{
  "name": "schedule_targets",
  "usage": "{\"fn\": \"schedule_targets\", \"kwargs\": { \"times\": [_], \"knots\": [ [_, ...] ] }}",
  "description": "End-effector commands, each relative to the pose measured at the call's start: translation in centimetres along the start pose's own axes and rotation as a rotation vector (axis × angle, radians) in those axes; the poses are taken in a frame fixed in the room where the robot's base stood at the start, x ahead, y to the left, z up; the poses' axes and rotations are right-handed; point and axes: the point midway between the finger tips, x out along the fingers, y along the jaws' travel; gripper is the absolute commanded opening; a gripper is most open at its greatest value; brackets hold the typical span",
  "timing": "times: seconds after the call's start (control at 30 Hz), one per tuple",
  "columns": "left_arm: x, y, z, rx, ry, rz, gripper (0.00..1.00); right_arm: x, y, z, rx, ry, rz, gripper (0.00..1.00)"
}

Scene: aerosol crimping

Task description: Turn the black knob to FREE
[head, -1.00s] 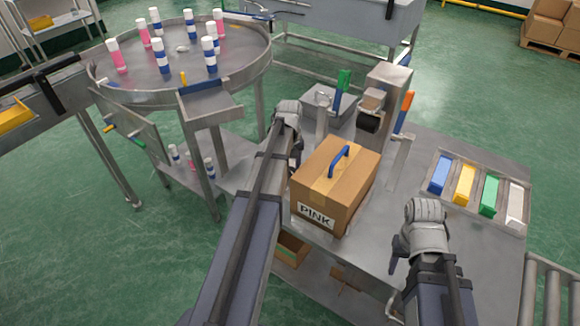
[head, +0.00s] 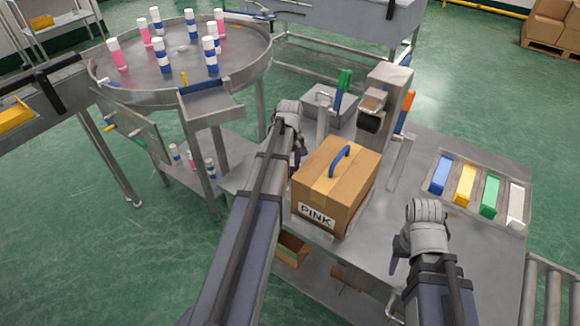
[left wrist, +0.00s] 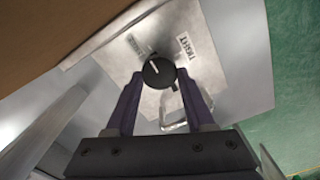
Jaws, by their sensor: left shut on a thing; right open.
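The black knob (left wrist: 158,73) shows in the left wrist view on a pale metal plate, with a white pointer line slanting to the upper left. Two small labels lie beyond it, one at upper left (left wrist: 138,45) and one at upper right (left wrist: 186,45); their print is too small to read surely. The pointer leans toward the upper-left label. My left gripper (left wrist: 158,79) has one finger on each side of the knob and is shut on it. In the head view the knob is hidden. My right gripper (head: 397,258) is open and empty over the table's front.
A cardboard box marked PINK (head: 318,217) with a blue handle stands right of my left arm. Behind it is a metal press (head: 388,90). Blue, yellow, green and white blocks (head: 465,185) lie in a tray at right. A round table (head: 120,88) holds several cans.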

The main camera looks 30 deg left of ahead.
Motion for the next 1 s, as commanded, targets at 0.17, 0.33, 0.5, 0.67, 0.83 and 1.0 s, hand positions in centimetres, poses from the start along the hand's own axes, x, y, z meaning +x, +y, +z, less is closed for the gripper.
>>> {"fn": "schedule_targets", "kwargs": {
  "times": [0.17,0.33,0.5,0.67,0.83,1.0],
  "knots": [
    [0.0,0.0,0.0,-0.003,0.0,0.0,0.57,0.0,0.0,0.0,0.0,0.0,0.0,0.5],
    [0.0,0.0,0.0,-0.001,0.0,0.0,0.76,0.0,0.0,0.0,0.0,0.0,0.0,0.5],
    [0.0,0.0,0.0,-0.001,0.0,0.0,0.84,0.0,0.0,0.0,0.0,0.0,0.0,0.5],
    [0.0,0.0,0.0,0.0,0.0,0.0,0.84,0.0,0.0,0.0,0.0,0.0,0.0,0.5],
    [-0.7,0.0,0.0,0.0,0.0,0.0,0.84,-0.6,0.1,0.0,0.0,0.0,0.0,0.5],
    [-2.2,0.0,0.0,0.0,0.0,0.0,0.84,-2.2,0.2,0.1,0.0,0.0,0.0,0.5]
  ]
}}
